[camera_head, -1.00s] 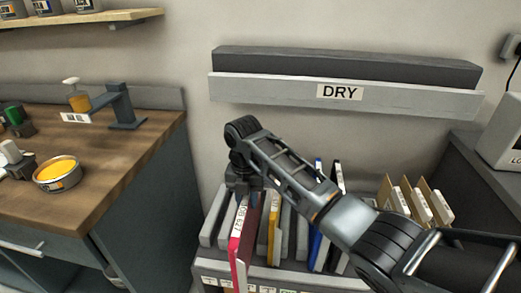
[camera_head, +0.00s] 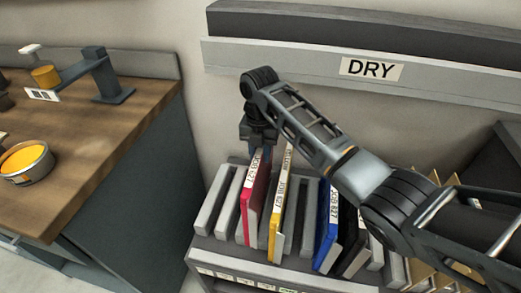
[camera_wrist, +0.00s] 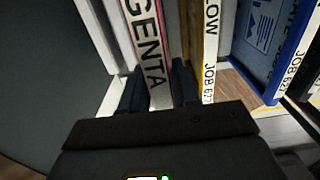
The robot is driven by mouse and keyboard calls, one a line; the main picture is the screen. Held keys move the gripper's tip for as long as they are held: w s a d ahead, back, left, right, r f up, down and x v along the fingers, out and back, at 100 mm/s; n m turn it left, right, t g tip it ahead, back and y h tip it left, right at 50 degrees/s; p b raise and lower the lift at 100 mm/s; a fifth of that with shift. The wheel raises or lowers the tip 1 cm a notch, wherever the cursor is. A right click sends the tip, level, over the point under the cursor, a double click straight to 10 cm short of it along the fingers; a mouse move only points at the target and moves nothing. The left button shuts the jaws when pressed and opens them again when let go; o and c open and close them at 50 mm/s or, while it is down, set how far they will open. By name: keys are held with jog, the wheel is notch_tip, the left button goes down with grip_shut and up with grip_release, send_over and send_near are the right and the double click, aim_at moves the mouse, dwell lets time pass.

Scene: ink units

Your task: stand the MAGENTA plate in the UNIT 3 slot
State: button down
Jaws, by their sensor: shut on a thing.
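The magenta plate (camera_head: 260,198) has a reddish-pink edge and a white label strip. It stands upright in the slotted rack (camera_head: 208,245), just left of the yellow plate (camera_head: 280,215). My gripper (camera_head: 259,150) is shut on its upper rear part. In the wrist view the magenta plate's label (camera_wrist: 152,45), reading "GENTA", lies between my two fingers (camera_wrist: 157,88). The yellow plate also shows there (camera_wrist: 203,50), just right of my fingers. The bottom of the magenta plate is hidden among the dividers, and the slot numbers are too small to read.
A blue plate (camera_head: 326,228) and a black plate (camera_head: 352,255) stand further right under my forearm. Empty grey dividers (camera_head: 215,200) are at the left. The DRY ledge (camera_head: 440,82) is on the wall behind. A wooden bench (camera_head: 90,125) stands left.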

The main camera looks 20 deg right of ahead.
notch_tip(320, 180, down, 8)
jog(key=b, duration=0.4)
dwell(0.3)
jog(key=shift+f, duration=0.4)
dwell(0.6)
jog(key=c, duration=0.8)
grip_release()
jog(key=shift+o, duration=0.2)
notch_tip(320, 180, up, 8)
jog(key=shift+f, duration=0.1)
notch_tip(320, 180, up, 5)
jog(key=p, duration=0.4)
